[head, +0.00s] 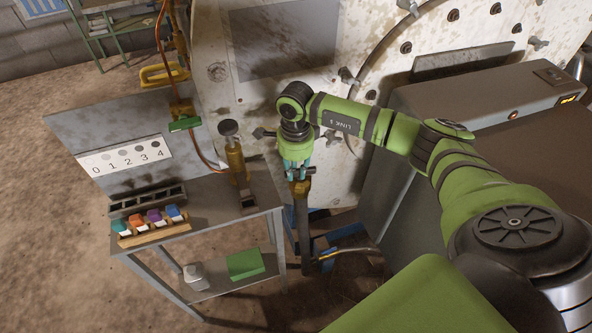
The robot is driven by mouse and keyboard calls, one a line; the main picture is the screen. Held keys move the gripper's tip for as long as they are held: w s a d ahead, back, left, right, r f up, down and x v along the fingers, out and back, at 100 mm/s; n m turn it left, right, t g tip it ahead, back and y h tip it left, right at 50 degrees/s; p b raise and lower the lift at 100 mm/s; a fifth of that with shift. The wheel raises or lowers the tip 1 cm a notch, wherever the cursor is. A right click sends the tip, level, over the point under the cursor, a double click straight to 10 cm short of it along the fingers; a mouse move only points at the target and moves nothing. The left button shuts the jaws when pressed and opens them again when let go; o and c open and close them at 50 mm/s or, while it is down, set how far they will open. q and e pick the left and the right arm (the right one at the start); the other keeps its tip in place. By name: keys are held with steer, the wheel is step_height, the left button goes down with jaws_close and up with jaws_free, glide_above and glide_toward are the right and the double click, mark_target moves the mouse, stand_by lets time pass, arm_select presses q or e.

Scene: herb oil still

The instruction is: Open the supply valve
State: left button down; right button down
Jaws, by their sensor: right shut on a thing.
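My right gripper (297,176) reaches down, its teal fingers shut at the top of an upright pipe (303,225). A brass fitting (300,187) tops this pipe just below the fingertips; it looks like the supply valve. The fingers hide its handle, so how far it is turned cannot be told. Another valve-like part, a green lever (185,124), sits on the copper line at the left, apart from my gripper. My left gripper is not in view.
A grey metal table (218,230) left of the pipe bears a brass device (235,160) with a dark knob and a tray of coloured bottles (150,233). A grey cabinet (440,110) stands at right. The large pale tank wall (285,100) is behind.

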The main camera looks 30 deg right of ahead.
steer(key=m, duration=0.1)
steer(key=m+b, duration=0.1)
steer(key=m, duration=0.1)
steer(key=shift+w+f+m+b, duration=0.15)
steer(key=shift+w+m+b, duration=0.1)
steer(key=shift+m+b, duration=0.05)
steer(key=m, duration=0.2)
steer(key=m+b, duration=0.1)
steer(key=m, duration=0.1)
steer(key=shift+w+d+m, duration=0.2)
steer(key=shift+m, duration=0.1)
steer(key=m, duration=0.2)
steer(key=m+b, duration=0.1)
steer(key=m, duration=0.1)
steer(key=shift+w+d, duration=0.15)
steer(key=shift+d, duration=0.05)
steer(key=shift+d+m+b, duration=0.15)
steer(key=shift+m+b, duration=0.05)
steer(key=shift+m, duration=0.9)
steer(key=shift+d+m+b, duration=0.1)
steer(key=shift+m+b, duration=0.1)
steer(key=shift+m, duration=0.9)
steer(key=c, duration=1.1)
jaws_free()
steer(key=shift+w+r, duration=0.1)
steer(key=shift+r, duration=0.1)
